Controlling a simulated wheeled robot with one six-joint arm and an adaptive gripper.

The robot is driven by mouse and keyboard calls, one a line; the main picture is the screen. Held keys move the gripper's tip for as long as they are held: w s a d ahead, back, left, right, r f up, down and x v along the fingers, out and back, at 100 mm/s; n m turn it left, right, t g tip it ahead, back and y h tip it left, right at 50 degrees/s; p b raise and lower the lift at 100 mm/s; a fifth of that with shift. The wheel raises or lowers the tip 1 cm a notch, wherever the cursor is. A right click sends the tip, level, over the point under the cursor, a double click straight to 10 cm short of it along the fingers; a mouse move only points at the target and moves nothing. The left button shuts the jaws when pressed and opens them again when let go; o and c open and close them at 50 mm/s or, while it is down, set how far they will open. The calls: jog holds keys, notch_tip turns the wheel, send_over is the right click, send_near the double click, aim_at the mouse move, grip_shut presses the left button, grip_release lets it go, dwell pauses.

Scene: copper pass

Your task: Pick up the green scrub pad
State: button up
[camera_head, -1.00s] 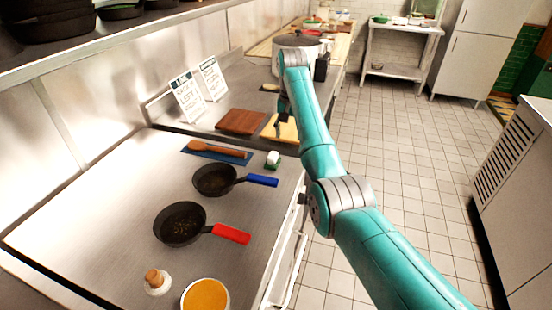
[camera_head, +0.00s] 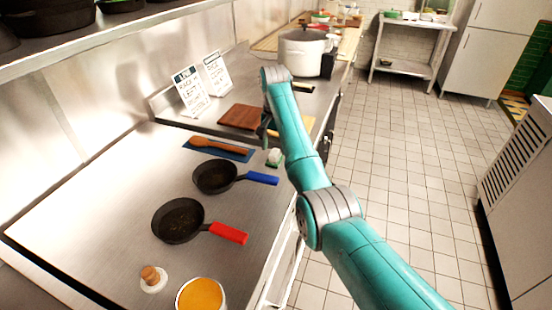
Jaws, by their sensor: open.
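The green scrub pad (camera_head: 272,164) shows as a small green patch with a white block-like part on top. It lies on the steel counter, right of the blue mat (camera_head: 226,155) and just above the blue pan handle. My gripper (camera_head: 265,132) is small and dark, below the end of my teal arm. It is open, appears empty, and is a little above and left of the pad in the picture, apart from it. Its fingertips are partly lost against the dark counter edge, and its exact height is hard to tell.
A wooden spoon (camera_head: 218,146) lies on the blue mat. A blue-handled pan (camera_head: 214,177) and a red-handled pan (camera_head: 178,220) stand nearer. A brown board (camera_head: 242,116), two sign cards (camera_head: 188,91) and a large pot (camera_head: 301,55) are farther back.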

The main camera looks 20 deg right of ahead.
aim_at(275, 152)
notch_tip(275, 152, down, 3)
jog(key=shift+f, duration=0.15)
grip_shut()
notch_tip(275, 152, up, 10)
jog(key=shift+r, duration=0.1)
dwell(0.6)
